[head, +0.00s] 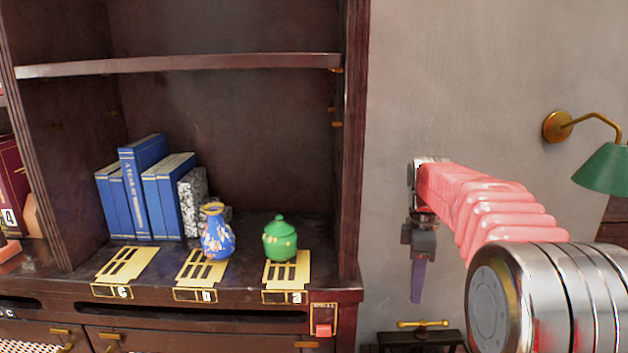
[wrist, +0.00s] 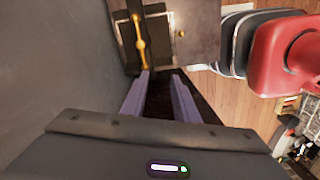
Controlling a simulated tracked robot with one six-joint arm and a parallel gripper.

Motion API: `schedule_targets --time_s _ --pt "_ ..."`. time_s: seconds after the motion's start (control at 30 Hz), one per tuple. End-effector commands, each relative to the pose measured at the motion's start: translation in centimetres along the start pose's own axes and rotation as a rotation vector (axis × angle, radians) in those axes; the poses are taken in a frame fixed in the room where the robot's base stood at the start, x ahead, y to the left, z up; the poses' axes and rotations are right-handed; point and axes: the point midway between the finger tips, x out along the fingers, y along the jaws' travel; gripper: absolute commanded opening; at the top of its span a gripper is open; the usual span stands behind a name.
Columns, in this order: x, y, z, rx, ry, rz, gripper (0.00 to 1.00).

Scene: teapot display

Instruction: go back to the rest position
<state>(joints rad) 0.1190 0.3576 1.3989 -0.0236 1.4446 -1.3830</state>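My gripper (head: 417,298) hangs at the right of the cabinet in the head view, in front of the bare grey wall, with its fingers pointing down. In the wrist view my gripper (wrist: 160,80) shows two purple fingers apart, with nothing between them. The arm reaches in from the right.
A blue flowered vase (head: 216,238) and a green lidded pot (head: 280,240) stand on the cabinet ledge by gold plates. Blue books (head: 145,190) lean behind. A green lamp (head: 604,170) is at right. A dark stand with a brass handle (head: 422,324) is below my gripper.

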Motion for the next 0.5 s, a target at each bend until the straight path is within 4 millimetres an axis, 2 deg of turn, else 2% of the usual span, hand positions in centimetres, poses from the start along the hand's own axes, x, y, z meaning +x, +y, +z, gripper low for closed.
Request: schedule_targets --time_s 0.1,0.5 --pt "-1.1 -1.7 -0.1 0.067 0.008 0.031 0.27" --pt "-3.2 -7.2 -0.2 0.3 0.052 0.124 0.27"
